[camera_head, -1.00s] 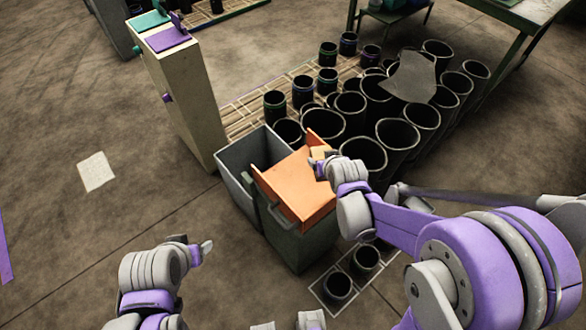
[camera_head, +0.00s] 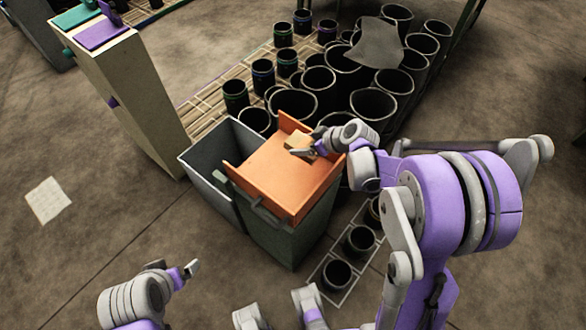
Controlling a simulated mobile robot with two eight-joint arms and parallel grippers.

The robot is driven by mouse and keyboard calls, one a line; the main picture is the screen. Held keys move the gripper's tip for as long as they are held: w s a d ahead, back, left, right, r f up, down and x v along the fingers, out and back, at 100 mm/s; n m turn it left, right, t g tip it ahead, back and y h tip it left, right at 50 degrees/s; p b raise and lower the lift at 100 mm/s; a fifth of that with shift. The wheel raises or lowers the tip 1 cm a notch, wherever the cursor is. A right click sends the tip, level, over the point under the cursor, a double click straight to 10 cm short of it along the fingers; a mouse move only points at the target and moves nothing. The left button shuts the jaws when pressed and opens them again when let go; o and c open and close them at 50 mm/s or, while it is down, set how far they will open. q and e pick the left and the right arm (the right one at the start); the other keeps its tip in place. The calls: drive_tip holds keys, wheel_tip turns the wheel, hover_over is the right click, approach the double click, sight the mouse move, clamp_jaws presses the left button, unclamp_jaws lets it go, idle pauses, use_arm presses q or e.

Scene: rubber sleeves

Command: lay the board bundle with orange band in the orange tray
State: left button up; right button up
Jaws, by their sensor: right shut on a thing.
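The orange tray (camera_head: 268,185) sits on top of a dark green bin in the middle of the head view. My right gripper (camera_head: 302,149) is over the tray's far right part and shut on a small tan piece, which looks like the board bundle (camera_head: 297,141). The gripper partly hides the bundle, and I cannot make out its orange band. I cannot tell whether the bundle touches the tray floor. My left gripper (camera_head: 190,268) is at the lower left, away from the tray, with nothing visible in it; its jaw opening is too small to judge.
An open grey bin (camera_head: 200,163) stands left of the tray. Many black sleeves (camera_head: 293,104) stand behind and to the right, with a grey sheet (camera_head: 376,45) on some. A tall beige cabinet (camera_head: 140,95) is at the back left. Floor at the left is clear except a paper (camera_head: 48,200).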

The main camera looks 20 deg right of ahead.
wheel_tip(320, 180, down, 8)
drive_tip(key=shift+f+b, duration=0.15)
drive_tip(key=shift+b, duration=0.55)
drive_tip(key=shift+f+b, duration=0.55)
drive_tip(key=shift+f, duration=0.05)
drive_tip(key=o, duration=1.3)
drive_tip(key=shift+r, duration=0.1)
